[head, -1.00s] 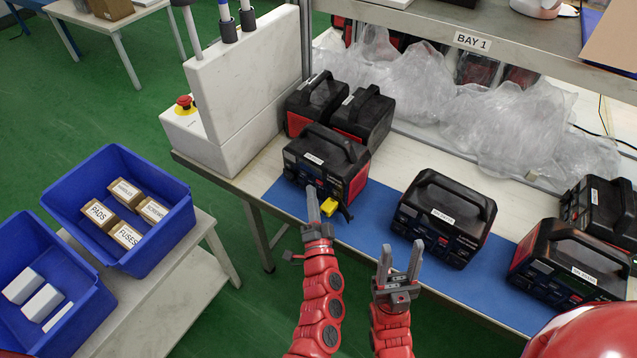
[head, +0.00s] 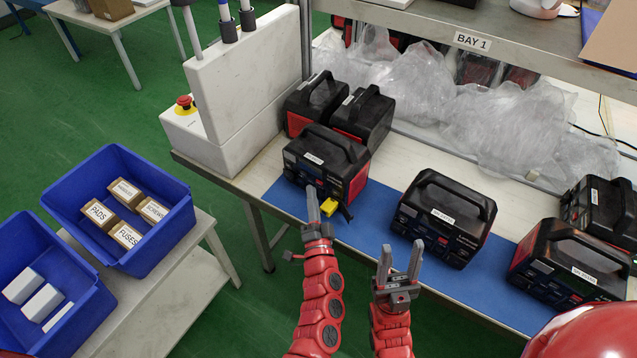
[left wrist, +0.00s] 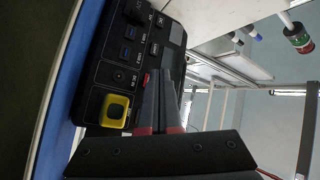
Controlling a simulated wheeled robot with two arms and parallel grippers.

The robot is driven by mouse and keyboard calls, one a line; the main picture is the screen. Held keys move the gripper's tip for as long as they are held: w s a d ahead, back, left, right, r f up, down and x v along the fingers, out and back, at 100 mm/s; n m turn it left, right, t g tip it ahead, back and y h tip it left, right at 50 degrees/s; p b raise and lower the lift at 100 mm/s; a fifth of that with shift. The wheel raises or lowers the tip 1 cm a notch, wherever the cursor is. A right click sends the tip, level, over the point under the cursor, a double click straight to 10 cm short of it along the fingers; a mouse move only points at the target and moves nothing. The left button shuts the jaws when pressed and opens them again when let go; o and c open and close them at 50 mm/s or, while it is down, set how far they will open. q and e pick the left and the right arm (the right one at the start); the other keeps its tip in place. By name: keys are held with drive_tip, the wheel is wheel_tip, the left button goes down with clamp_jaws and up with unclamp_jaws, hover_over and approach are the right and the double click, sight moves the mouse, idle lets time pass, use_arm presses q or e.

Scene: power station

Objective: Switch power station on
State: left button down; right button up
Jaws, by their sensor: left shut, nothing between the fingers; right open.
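A black and red power station (head: 322,165) stands on the blue mat (head: 380,220) at the left end of the bench. A yellow plug or cap (head: 330,205) sits at the lower right of its front. My left gripper (head: 313,205) is shut and empty, with its tips close in front of that panel. In the left wrist view the shut fingers (left wrist: 160,105) point at the panel (left wrist: 130,60), beside the yellow piece (left wrist: 115,110); whether they touch is unclear. My right gripper (head: 402,262) is open and empty, in front of a second power station (head: 443,218).
More power stations stand at the right (head: 570,262) and behind the left one (head: 363,118). Clear plastic bags (head: 480,110) lie under the shelf. A white cabinet (head: 240,90) with a red button (head: 185,104) flanks the bench. Blue bins (head: 120,205) stand at lower left.

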idle(0.3)
use_arm(q)
drive_tip(key=shift+w+d+p, duration=0.2)
drive_tip(key=shift+w+p, duration=0.05)
drive_tip(key=shift+p, duration=0.15)
drive_tip(key=shift+w+d, duration=0.1)
drive_tip(key=shift+w+d, duration=0.25)
idle(0.5)
drive_tip(key=shift+p, duration=0.3)
drive_tip(key=shift+s+a+p, duration=0.45)
drive_tip(key=shift+s, duration=0.1)
drive_tip(key=shift+s+a, duration=0.1)
